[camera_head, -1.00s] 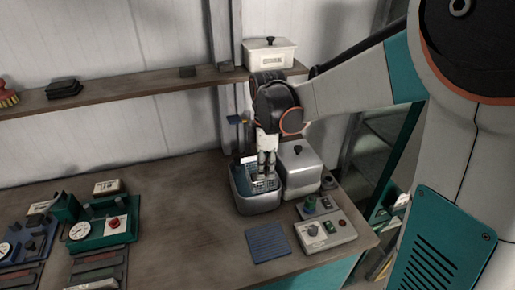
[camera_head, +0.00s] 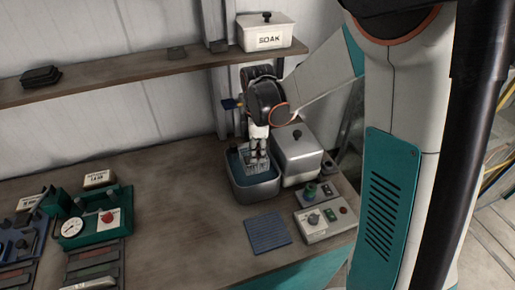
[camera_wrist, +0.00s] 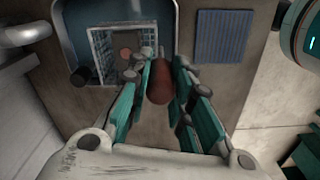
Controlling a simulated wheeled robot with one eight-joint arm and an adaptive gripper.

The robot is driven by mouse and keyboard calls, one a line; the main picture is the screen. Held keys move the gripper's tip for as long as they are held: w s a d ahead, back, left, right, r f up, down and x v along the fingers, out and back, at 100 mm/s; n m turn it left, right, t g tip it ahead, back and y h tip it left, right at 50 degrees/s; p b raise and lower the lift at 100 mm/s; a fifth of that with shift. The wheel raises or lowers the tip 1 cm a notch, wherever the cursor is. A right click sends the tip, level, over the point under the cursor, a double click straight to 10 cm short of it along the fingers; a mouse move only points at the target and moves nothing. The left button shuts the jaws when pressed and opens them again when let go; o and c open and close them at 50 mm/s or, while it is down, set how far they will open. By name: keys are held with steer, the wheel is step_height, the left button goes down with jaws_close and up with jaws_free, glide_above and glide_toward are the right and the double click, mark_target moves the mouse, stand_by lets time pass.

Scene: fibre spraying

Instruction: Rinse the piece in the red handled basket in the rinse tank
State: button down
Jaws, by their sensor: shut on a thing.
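My gripper (camera_head: 258,146) points down over the open grey tank (camera_head: 258,193), which holds blue liquid. In the wrist view, my gripper (camera_wrist: 161,72) is shut on the red handle (camera_wrist: 159,86) of a wire basket (camera_wrist: 101,43). The basket also shows in the head view (camera_head: 255,165), inside the tank opening below my fingers. I cannot tell how deep the basket sits in the liquid.
A lidded metal tank (camera_head: 298,158) stands close to the right. A blue ribbed mat (camera_head: 268,231) and a control box (camera_head: 324,222) lie in front. A white SOAK box (camera_head: 265,33) sits on the shelf.

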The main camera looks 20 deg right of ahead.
mark_target(258, 172)
steer(key=shift+f+b, duration=4)
steer(key=shift+f, duration=1.15)
steer(key=shift+s, duration=0.1)
steer(key=shift+f, duration=0.1)
steer(key=shift+r+p, duration=0.7)
steer(key=shift+r, duration=0.45)
steer(key=shift+f+b, duration=0.9)
steer(key=shift+f, duration=0.25)
steer(key=shift+r, duration=0.2)
